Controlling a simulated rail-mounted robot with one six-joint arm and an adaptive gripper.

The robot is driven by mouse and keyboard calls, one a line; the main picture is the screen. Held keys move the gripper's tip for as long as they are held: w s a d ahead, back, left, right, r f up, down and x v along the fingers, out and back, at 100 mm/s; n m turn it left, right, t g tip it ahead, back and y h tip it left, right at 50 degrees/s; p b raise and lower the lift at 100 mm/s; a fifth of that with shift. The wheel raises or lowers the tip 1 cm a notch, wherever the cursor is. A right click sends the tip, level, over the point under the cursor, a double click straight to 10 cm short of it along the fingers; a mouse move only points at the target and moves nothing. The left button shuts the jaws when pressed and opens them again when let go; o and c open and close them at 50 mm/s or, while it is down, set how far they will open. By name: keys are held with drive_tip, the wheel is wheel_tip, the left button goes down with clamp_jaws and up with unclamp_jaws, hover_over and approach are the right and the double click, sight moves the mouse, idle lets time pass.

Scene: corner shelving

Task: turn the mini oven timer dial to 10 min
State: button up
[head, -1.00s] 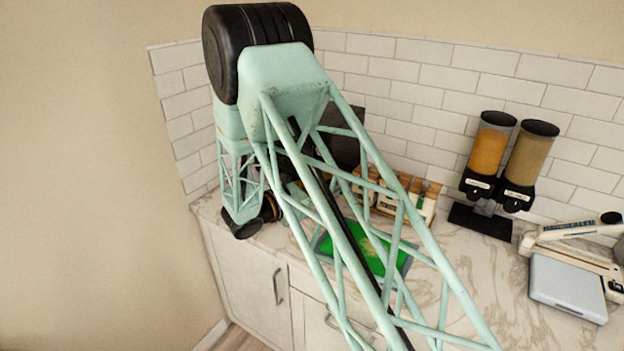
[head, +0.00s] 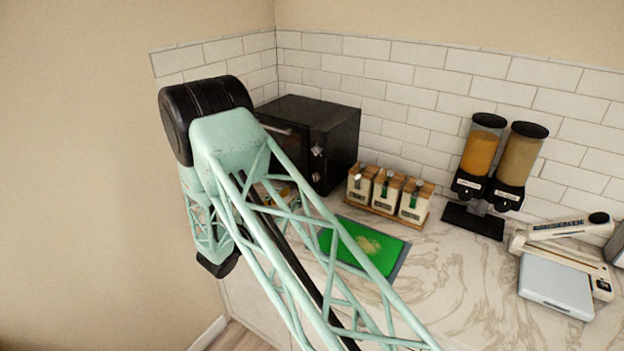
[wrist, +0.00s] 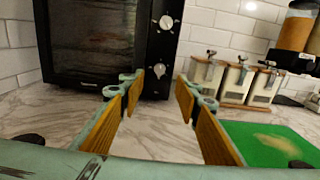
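The black mini oven (head: 332,128) stands in the back corner of the counter. It also shows in the wrist view (wrist: 95,76), with its glass door at the left and a control panel at the right. The panel has an upper dial (wrist: 166,22) and a lower dial (wrist: 159,70), both pale with a dark pointer; their markings are too small to read. My gripper (wrist: 160,90) is open and empty, its wood-coloured fingers apart in front of the panel, with the lower dial between them in the picture.
A green mat (head: 362,246) lies on the marble counter. Two dispensers (head: 483,150), a bag sealer (head: 570,228) and a silver scale (head: 556,284) are at the right. The marble right of the mat is clear.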

sight(314, 177)
drive_tip(key=shift+x, duration=6.85)
drive_tip(key=c, duration=0.8)
